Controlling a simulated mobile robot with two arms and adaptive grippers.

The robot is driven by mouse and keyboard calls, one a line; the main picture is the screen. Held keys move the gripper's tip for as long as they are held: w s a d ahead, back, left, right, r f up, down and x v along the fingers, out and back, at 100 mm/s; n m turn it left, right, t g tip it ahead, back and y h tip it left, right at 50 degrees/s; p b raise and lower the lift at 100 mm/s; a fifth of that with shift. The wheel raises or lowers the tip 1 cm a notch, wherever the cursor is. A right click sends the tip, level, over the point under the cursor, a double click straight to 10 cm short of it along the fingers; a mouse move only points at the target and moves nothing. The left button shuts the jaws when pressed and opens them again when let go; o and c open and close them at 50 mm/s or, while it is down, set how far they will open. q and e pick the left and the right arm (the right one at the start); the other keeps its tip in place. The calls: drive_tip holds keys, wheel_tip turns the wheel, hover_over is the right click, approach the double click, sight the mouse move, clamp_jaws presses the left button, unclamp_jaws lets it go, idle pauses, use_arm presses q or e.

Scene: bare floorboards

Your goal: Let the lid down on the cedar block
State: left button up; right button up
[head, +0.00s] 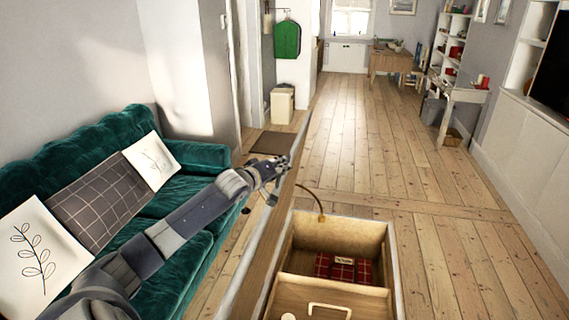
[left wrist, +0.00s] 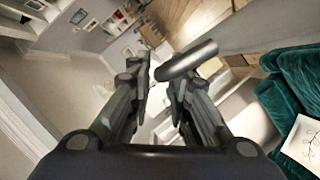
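A wooden chest (head: 390,250) stands open at the bottom of the head view. Its lid (head: 262,262) stands up steeply along the left side, seen nearly edge-on. Inside, a small pale labelled block (head: 343,261), perhaps the cedar block, lies on folded red checked cloth (head: 343,273). My left gripper (head: 280,165) is at the lid's upper part, on its outer side; contact is unclear. In the left wrist view its fingers (left wrist: 160,80) stand apart with a gap between them. A grey rounded bar (left wrist: 190,60) crosses by the right fingertip. My right gripper is out of view.
A tray with a white handle (head: 330,308) fills the chest's near part. A curved brass stay (head: 314,194) rises at the chest's far end. A green sofa (head: 190,215) with cushions stands left, close under my left arm. Floorboards (head: 455,225) to the right are clear.

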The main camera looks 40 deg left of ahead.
use_arm(q)
drive_tip(key=shift+x, duration=1.4)
drive_tip(key=shift+r, duration=0.1)
clamp_jaws()
